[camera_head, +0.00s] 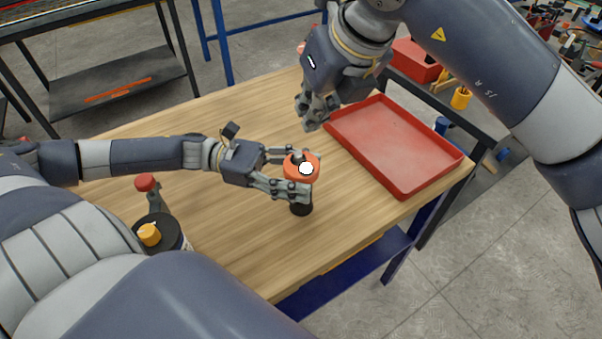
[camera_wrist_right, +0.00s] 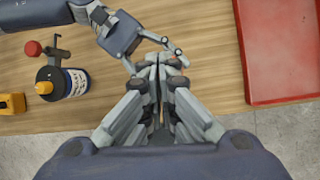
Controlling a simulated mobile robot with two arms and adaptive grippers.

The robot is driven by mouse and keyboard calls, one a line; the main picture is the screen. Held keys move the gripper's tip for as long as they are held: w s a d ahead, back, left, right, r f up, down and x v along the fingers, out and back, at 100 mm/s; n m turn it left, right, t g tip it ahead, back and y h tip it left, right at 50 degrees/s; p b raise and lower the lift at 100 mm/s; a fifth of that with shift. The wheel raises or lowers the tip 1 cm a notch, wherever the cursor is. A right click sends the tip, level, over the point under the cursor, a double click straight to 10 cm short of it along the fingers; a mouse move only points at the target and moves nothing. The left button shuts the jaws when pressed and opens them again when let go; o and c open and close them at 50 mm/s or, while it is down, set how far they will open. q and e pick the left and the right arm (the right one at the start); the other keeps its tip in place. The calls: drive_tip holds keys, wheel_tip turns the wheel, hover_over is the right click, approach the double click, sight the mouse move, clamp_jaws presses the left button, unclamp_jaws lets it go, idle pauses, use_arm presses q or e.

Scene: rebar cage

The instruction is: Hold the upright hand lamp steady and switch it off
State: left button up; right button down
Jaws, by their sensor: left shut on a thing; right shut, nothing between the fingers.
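The hand lamp (camera_head: 301,209) stands upright on the wooden table, with an orange head, a bright white round face on top and a dark lower body. My left gripper (camera_head: 290,176) is shut on it, with fingers on both sides of the orange head. My right gripper (camera_head: 313,116) is shut and empty, pointing down above and behind the lamp, apart from it. In the right wrist view my right gripper's closed fingers (camera_wrist_right: 158,82) fill the middle, with my left gripper (camera_wrist_right: 170,52) just beyond. The lamp is mostly hidden there.
A red tray (camera_head: 437,183) lies at the table's right side. A dark can with an orange-yellow cap (camera_head: 149,234) and a red-topped tool (camera_head: 146,183) stand at the left. A yellow object (camera_wrist_right: 12,103) shows in the wrist view. Bare table (camera_head: 243,116) lies behind the lamp.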

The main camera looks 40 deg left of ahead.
drive_tip(key=a+m+y, duration=0.1)
drive_tip(key=m+y, duration=0.1)
drive_tip(key=m, duration=0.1)
drive_tip(key=m+t+y, duration=0.1)
drive_tip(key=m+y, duration=0.1)
drive_tip(key=m, duration=0.2)
hover_over(303, 158)
drive_tip(key=shift+f, duration=4.35)
